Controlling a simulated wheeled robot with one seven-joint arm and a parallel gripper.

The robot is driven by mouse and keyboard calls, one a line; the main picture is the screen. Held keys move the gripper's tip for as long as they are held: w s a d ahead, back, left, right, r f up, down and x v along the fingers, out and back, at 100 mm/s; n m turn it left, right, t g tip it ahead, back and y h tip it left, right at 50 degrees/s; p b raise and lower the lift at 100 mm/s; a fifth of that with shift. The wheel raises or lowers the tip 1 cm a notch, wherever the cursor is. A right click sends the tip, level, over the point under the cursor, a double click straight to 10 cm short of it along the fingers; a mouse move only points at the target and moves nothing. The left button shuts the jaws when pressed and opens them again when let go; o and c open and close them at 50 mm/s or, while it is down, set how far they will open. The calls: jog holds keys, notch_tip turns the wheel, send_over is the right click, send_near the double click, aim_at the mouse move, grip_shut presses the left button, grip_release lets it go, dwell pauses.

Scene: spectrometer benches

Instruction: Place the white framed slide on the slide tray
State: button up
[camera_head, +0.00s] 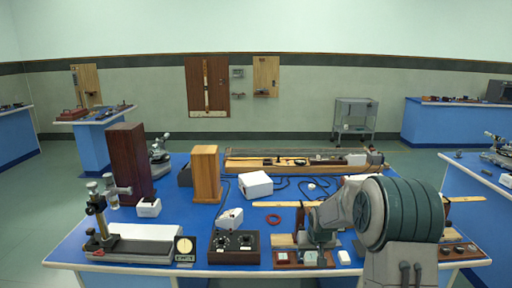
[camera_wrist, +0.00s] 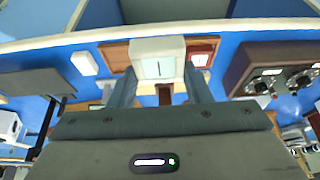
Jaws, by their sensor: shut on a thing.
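The white framed slide (camera_wrist: 158,47) has a pale centre with a dark line and stands between the two fingers of my gripper (camera_wrist: 160,90) in the wrist view. My gripper (camera_head: 316,243) is shut on it, low over the front edge of the bench in the head view. The slide also shows there as a small white square (camera_head: 311,258). The brown slide tray (camera_wrist: 115,57) lies under and behind it, with a red-framed slide (camera_wrist: 204,50) on it beside the white one. I cannot tell whether the white slide touches the tray.
A small white block (camera_head: 344,257) lies right of the tray. A dark box with dials (camera_head: 235,247) stands to the left. A red ring (camera_head: 274,220), a white box (camera_head: 256,184) and cables lie behind. The blue bench's front edge is close.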

jog(key=s+a+f+b, duration=0.3)
jog(key=s+f+b, duration=0.3)
jog(key=s+f, duration=0.9)
jog(key=shift+s+f, duration=0.2)
jog(key=shift+f, duration=0.3)
